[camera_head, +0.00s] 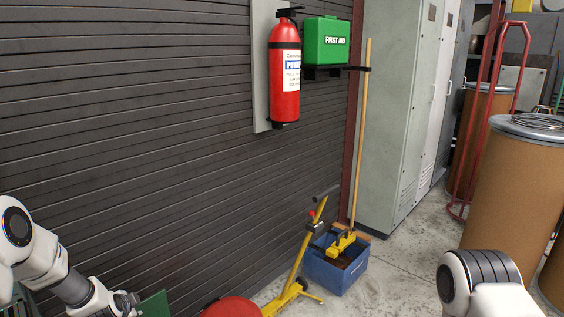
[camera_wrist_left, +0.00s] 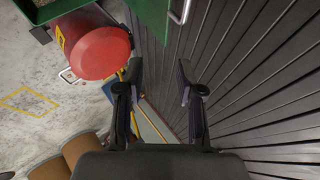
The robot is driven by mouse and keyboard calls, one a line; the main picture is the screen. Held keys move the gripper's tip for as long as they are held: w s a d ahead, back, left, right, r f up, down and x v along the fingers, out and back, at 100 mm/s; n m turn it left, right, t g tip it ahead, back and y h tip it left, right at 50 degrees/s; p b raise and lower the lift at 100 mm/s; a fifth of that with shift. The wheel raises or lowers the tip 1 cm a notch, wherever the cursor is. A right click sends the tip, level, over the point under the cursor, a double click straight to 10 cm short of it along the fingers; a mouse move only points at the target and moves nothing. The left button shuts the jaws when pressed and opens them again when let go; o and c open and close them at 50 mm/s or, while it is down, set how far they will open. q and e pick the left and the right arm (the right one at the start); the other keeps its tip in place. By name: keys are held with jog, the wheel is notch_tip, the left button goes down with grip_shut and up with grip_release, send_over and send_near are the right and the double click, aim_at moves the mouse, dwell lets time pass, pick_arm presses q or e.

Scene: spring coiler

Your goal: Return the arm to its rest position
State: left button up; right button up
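My left arm (camera_head: 45,265) comes in at the lower left of the head view, beside the dark slatted wall. My left gripper (camera_wrist_left: 160,72) shows in the left wrist view with its two black fingers apart and nothing between them. In the head view, the end of this arm is at the bottom edge, beside a green object. My right arm (camera_head: 485,285) shows only as a white and dark link at the lower right. The right gripper is outside both views.
The slatted wall (camera_head: 130,110) carries a fire extinguisher (camera_head: 285,75) and a first aid box (camera_head: 326,42). A red round object (camera_head: 232,307), a yellow wheeled tool (camera_head: 298,270) and a blue bin (camera_head: 335,272) stand low ahead. Brown drums (camera_head: 515,190) stand right; open floor (camera_head: 400,270) lies between.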

pick_arm(q)
jog(key=s+d+f+m+g+h+p, duration=0.1)
jog(key=s+d+f+g+p, duration=0.15)
jog(key=s+d, duration=0.5)
jog(key=s+d+f+g+h+p, duration=0.1)
jog(key=s+d+f+g+p, duration=0.2)
jog(key=s, duration=0.8)
jog(key=s+d+r+n+g+p, duration=0.1)
jog(key=s+d+n, duration=0.1)
jog(key=s, duration=0.5)
jog(key=s+d+r+n+g+p, duration=0.1)
jog(key=s+d+n, duration=0.1)
jog(key=s+n, duration=0.3)
jog(key=s+d+r+n+g+p, duration=0.1)
jog(key=s+d+n, duration=0.2)
jog(key=s, duration=0.6)
jog(key=shift+n+h+p, duration=0.3)
jog(key=shift+n, duration=0.4)
pick_arm(e)
notch_tip(320, 180, up, 10)
jog(key=shift+a+r, duration=0.25)
jog(key=shift+a, duration=0.2)
